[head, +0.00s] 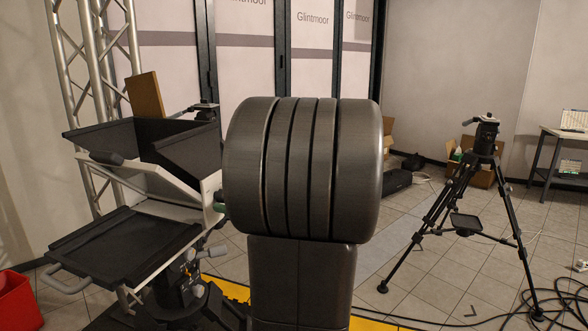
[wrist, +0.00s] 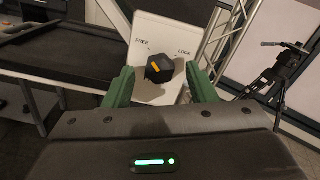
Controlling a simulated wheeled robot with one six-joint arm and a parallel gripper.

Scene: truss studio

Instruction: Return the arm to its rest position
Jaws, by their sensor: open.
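My gripper (wrist: 160,72) shows in the wrist view with its two green fingers spread and nothing between them held. A black knob (wrist: 165,72) with an orange mark sits on a white panel (wrist: 148,92), framed between the fingers. The panel reads FREE at left and LOCK at right; the orange mark lies toward the FREE side, though its exact aim is hard to tell. I cannot tell how far the fingertips are from the knob. In the head view my dark arm fills the middle and hides nearly all of the gripper.
A teleprompter-like rig (head: 110,245) with black trays and handles stands close at left, beside my arm. A truss (head: 88,60) rises behind it. A red bin (head: 15,300) is at the left edge. A tripod (head: 470,190) and floor cables (head: 455,322) are at right, with open tiles between.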

